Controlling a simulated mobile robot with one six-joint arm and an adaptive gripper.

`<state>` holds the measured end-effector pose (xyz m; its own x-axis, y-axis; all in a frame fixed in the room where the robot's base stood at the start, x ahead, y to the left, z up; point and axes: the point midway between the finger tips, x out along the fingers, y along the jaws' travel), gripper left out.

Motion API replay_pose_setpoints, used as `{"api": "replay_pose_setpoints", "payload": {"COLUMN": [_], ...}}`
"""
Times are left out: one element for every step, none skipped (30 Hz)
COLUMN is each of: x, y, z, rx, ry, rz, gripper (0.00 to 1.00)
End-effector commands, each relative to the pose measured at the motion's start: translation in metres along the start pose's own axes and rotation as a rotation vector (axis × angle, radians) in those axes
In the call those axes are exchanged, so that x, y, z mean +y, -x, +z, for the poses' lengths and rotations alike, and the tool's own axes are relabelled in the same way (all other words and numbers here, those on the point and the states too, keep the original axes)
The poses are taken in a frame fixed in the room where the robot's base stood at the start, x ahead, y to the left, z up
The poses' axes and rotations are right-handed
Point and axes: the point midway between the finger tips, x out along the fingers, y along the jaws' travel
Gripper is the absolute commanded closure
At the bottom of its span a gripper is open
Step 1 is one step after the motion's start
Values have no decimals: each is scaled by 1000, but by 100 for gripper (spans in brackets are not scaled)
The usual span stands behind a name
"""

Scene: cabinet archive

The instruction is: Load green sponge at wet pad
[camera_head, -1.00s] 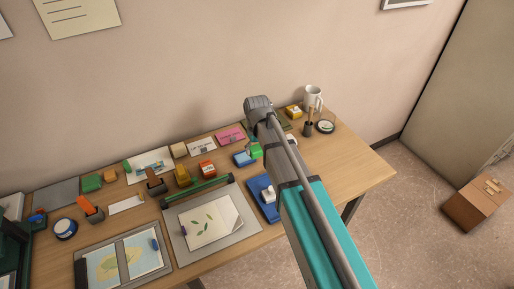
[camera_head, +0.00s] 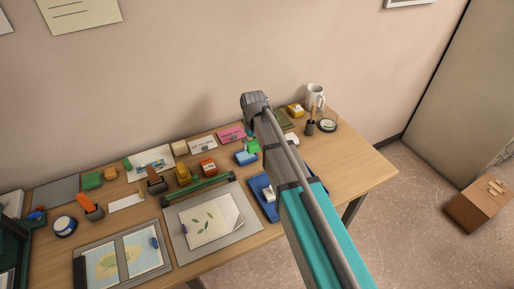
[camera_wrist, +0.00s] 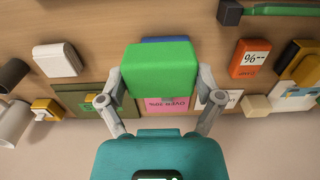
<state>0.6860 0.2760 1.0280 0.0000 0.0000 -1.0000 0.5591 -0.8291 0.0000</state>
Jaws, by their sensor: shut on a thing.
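My gripper (camera_wrist: 160,98) is shut on the green sponge (camera_wrist: 160,70), with one finger on each side of it. In the head view, the sponge (camera_head: 254,146) shows as a small green patch beside my arm, over the back part of the desk. A small blue block (camera_head: 245,158) lies just in front of it; its blue edge (camera_wrist: 164,40) peeks out past the sponge in the wrist view. I cannot tell whether the sponge touches anything below. No label marks the wet pad, so I cannot tell for sure which thing it is.
A pink card (camera_wrist: 166,104) lies under the gripper. An orange block (camera_wrist: 250,59) and a white block (camera_wrist: 58,59) flank it. A blue tray (camera_head: 257,187) sits nearer the front, partly behind my arm. A mug (camera_head: 315,96) and dark cup (camera_head: 310,127) stand at the right.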

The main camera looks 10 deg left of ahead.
Motion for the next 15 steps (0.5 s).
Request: {"api": "replay_pose_setpoints", "payload": {"x": [0,-1,-2,-2,-3,-3,-4,-4,-5,-5,-6,-6,-6,-6,-7], "y": [-7,-9,-11,-13,-15,-17,-19,-20,-22,-23,-24,-25,-26,-26,-27], "z": [-12,-17,-23,-28,-32,-38,-42,-46,-50,-53,-56,-59,-61,-62,-64], "rx": [0,0,0,0,0,0,0,0,0,0,0,0,0,0,0], "ry": [1,1,1,2,2,2,2,2,1,1,1,1,1,1,0], "rz": [0,0,0,0,0,0,0,0,0,0,0,0,0,0,0], "gripper": [54,54,54,54,54,54,54,54,54,54,54,54,54,54,54]}}
